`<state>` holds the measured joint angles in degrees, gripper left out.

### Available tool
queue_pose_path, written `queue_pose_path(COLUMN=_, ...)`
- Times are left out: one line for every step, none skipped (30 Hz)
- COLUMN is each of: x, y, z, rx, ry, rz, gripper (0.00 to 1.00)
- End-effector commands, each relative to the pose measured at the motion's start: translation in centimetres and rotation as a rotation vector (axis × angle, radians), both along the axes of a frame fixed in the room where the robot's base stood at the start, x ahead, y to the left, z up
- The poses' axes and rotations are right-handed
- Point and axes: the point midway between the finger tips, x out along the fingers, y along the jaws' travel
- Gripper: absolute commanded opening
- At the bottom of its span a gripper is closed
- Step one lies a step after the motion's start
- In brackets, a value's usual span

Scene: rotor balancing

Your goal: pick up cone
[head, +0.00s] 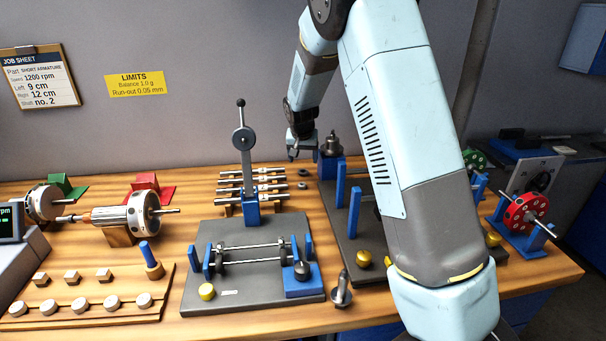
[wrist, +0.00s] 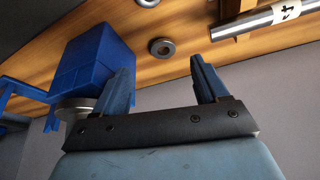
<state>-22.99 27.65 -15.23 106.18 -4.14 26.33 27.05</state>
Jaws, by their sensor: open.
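A dark metal cone (head: 332,144) with a wide flange sits on top of a blue post (head: 330,166) at the back of the dark right-hand bench plate. In the wrist view part of its grey flange (wrist: 76,106) shows at the blue block (wrist: 92,62), left of my fingers. Another grey tapered piece (head: 342,290) stands on the wood at the front, right of the middle plate; I cannot tell which one is meant. My gripper (head: 303,155) is open and empty, just left of the cone on the post; it also shows in the wrist view (wrist: 161,68).
Metal shafts (head: 255,185) lie on a rack left of my gripper, with small rings (head: 303,185) on the wood. A tall lever (head: 241,140) rises from the middle plate (head: 200,240). My arm hides part of the right-hand fixture. A red rotor (head: 526,212) stands at right.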

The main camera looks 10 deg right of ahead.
Motion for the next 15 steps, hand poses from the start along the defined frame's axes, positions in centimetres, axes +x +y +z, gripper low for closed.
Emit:
queue_pose_path(x=0.3, y=-0.1, z=-0.8, rx=-0.001, ry=0.002, rz=0.001, gripper=0.73)
queue_pose_path(x=0.4, y=-0.1, z=-1.2, rx=-0.001, ry=0.002, rz=0.001, gripper=0.73)
queue_pose_path(x=0.6, y=-0.1, z=-1.6, rx=-0.001, ry=0.002, rz=0.001, gripper=0.73)
queue_pose_path(x=0.7, y=-0.1, z=-1.8, rx=-0.001, ry=0.001, rz=0.002, gripper=0.73)
queue_pose_path(x=0.8, y=-0.1, z=-2.0, rx=-0.001, ry=0.001, rz=0.002, gripper=0.73)
queue_pose_path(x=0.9, y=-0.2, z=-2.2, rx=-0.001, ry=0.000, rz=0.002, gripper=0.73)
queue_pose_path(x=0.9, y=-0.2, z=-2.3, rx=-0.001, ry=0.000, rz=0.002, gripper=0.73)
queue_pose_path(x=1.0, y=-0.2, z=-2.4, rx=-0.001, ry=0.001, rz=0.002, gripper=0.73)
queue_pose_path(x=1.0, y=-0.2, z=-2.5, rx=-0.001, ry=0.001, rz=0.002, gripper=0.73)
queue_pose_path(x=1.0, y=-0.2, z=-2.6, rx=-0.001, ry=0.001, rz=0.002, gripper=0.73)
queue_pose_path(x=1.1, y=-0.2, z=-2.7, rx=-0.001, ry=0.001, rz=0.002, gripper=0.73)
queue_pose_path(x=1.2, y=-0.2, z=-2.8, rx=0.000, ry=0.001, rz=0.001, gripper=0.73)
queue_pose_path(x=1.3, y=-0.2, z=-3.0, rx=-0.001, ry=0.001, rz=0.001, gripper=0.73)
queue_pose_path(x=1.5, y=-0.2, z=-3.2, rx=-0.001, ry=0.001, rz=0.001, gripper=0.73)
queue_pose_path(x=1.7, y=-0.2, z=-3.6, rx=-0.001, ry=0.001, rz=0.001, gripper=0.73)
